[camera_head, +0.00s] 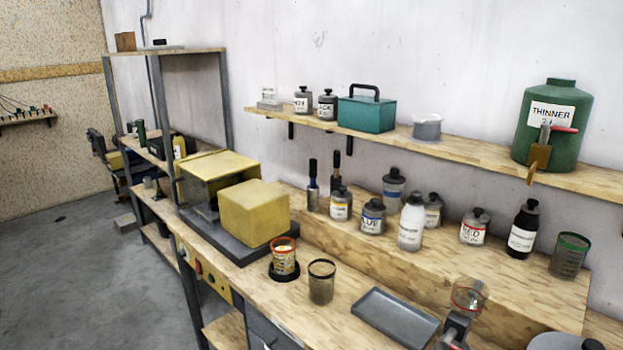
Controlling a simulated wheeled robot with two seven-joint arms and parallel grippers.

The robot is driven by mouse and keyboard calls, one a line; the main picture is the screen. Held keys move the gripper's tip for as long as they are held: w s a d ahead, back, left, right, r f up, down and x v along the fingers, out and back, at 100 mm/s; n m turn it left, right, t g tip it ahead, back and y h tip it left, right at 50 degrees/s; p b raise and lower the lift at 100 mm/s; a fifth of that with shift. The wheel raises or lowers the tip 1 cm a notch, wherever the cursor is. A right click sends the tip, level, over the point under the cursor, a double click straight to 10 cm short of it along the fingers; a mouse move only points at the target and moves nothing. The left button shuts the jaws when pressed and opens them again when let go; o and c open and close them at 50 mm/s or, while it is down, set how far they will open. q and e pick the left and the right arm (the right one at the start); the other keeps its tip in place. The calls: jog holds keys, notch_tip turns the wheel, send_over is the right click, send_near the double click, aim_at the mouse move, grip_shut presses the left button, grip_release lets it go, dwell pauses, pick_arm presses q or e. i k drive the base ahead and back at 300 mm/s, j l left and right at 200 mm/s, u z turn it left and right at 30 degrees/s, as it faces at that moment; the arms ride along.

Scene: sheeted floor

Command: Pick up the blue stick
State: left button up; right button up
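No plain blue stick stands out.
Labelled jars and bottles (411,225) stand on the step right of the tools. A yellow machine (253,212) sits to the left. Two cups (321,285) and a grey tray (395,318) are in front. A shelf (480,150) hangs above.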

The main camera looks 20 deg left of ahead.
aim_at(313, 162)
jog(key=i+j+z, duration=0.1)
jog(key=j, duration=0.8)
jog(key=i+j+z, duration=0.15)
jog(key=j, duration=0.75)
jog(key=j+z, duration=0.1)
jog(key=j, duration=0.75)
jog(key=j+z, duration=0.15)
jog(key=j, duration=0.75)
jog(key=k+j+z, duration=0.1)
jog(key=j, duration=0.8)
jog(key=k+j+z, duration=0.15)
jog(key=j, duration=0.75)
